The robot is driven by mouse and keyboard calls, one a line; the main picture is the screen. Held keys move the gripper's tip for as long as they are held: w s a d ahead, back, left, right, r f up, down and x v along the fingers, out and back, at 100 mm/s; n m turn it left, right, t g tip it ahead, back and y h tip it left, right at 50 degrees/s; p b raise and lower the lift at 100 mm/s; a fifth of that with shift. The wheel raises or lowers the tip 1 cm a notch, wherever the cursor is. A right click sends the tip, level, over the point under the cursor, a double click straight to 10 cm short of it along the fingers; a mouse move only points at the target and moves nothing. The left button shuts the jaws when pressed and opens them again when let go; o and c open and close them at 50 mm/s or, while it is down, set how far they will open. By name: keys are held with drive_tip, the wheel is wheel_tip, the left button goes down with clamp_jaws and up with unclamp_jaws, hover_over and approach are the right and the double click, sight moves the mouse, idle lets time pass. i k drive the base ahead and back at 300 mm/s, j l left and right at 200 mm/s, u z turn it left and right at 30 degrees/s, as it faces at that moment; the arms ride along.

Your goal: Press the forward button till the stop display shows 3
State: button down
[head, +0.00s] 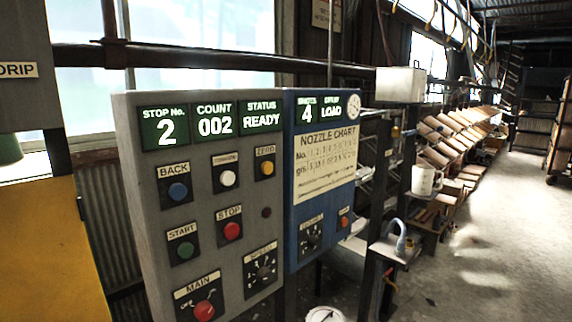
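The grey control panel (140,215) stands left of centre in the head view, facing me at an angle. Its stop display (165,130) reads 2. The count display (214,126) reads 002 and the status display (261,119) reads READY. A white button (228,178) sits in the upper middle under a small label that is too blurred to read surely. The blue BACK button (178,191) is to its left and a yellow button (267,168), its label seemingly ZERO, to its right. My gripper is not in view.
Below are the green START button (185,250), red STOP button (232,230), a speed dial (264,270) and red MAIN switch (204,310). A blue panel (300,225) adjoins on the right, its displays showing 4 and LOAD. Open floor (480,260) lies right.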

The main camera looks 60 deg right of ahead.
sight(228, 178)
drive_tip(key=k+l+z, duration=0.1)
drive_tip(key=l, duration=1.45)
drive_tip(key=k+l+z, duration=0.1)
drive_tip(key=l, duration=1.45)
